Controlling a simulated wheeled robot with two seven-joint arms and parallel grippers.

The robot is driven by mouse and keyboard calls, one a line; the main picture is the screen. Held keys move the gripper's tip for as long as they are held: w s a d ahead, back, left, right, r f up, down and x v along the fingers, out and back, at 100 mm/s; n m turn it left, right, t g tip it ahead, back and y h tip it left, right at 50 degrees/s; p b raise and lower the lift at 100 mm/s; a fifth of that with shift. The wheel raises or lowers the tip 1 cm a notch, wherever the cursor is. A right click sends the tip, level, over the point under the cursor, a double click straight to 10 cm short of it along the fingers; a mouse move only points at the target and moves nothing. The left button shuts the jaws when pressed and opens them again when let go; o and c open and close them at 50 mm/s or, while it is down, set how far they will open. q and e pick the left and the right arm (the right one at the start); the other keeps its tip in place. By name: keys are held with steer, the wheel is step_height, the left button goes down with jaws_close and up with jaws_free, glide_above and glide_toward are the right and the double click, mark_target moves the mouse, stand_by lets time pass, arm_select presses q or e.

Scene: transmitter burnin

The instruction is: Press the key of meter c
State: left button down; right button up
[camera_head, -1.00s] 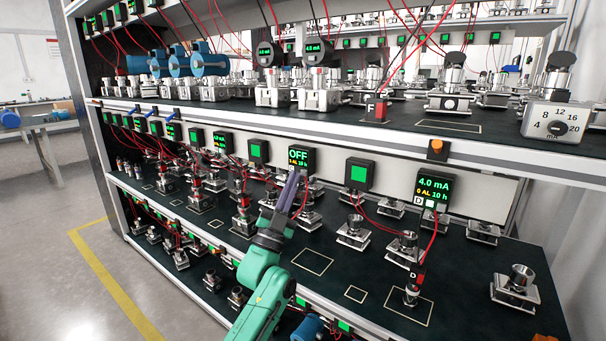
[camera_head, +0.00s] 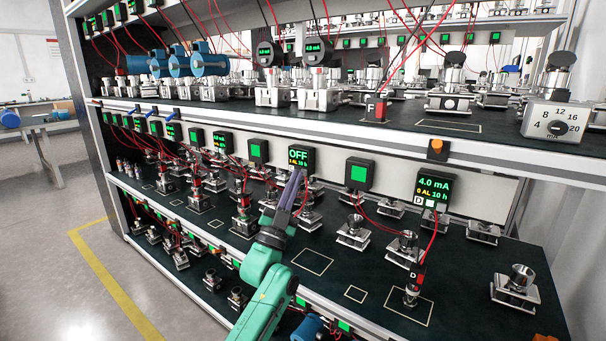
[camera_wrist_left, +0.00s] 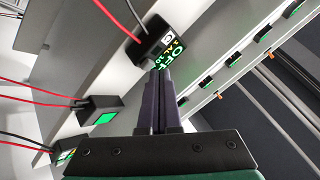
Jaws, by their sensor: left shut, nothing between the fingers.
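Meter c (camera_head: 301,158) is a black box with a lit screen that reads OFF in green, on the pale rail under the upper shelf. It also shows in the wrist view (camera_wrist_left: 147,44), with a white letter tag that looks like a C beside the OFF text. My left gripper (camera_head: 296,173) is shut and empty, its dark fingers pointing up at the meter's lower edge. In the wrist view the fingertips (camera_wrist_left: 161,73) overlap the meter's lower edge and hide part of it. I cannot tell whether they touch the key. My right gripper is out of view.
Meter d (camera_head: 434,188), reading 4.0 mA, hangs to the right. A box with a plain green screen (camera_head: 358,174) sits between the meters. Red cables hang nearby. Metal transmitters (camera_head: 354,233) stand on the dark shelf (camera_head: 330,290) below.

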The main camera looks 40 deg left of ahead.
arm_select(q)
steer(key=shift+w, duration=0.45)
stand_by(0.5)
steer(key=shift+s, duration=0.1)
steer(key=shift+s+p, duration=0.3)
steer(key=shift+s, duration=0.45)
steer(key=s+p, duration=0.1)
steer(key=s, duration=0.4)
steer(key=shift+p, duration=0.4)
stand_by(0.5)
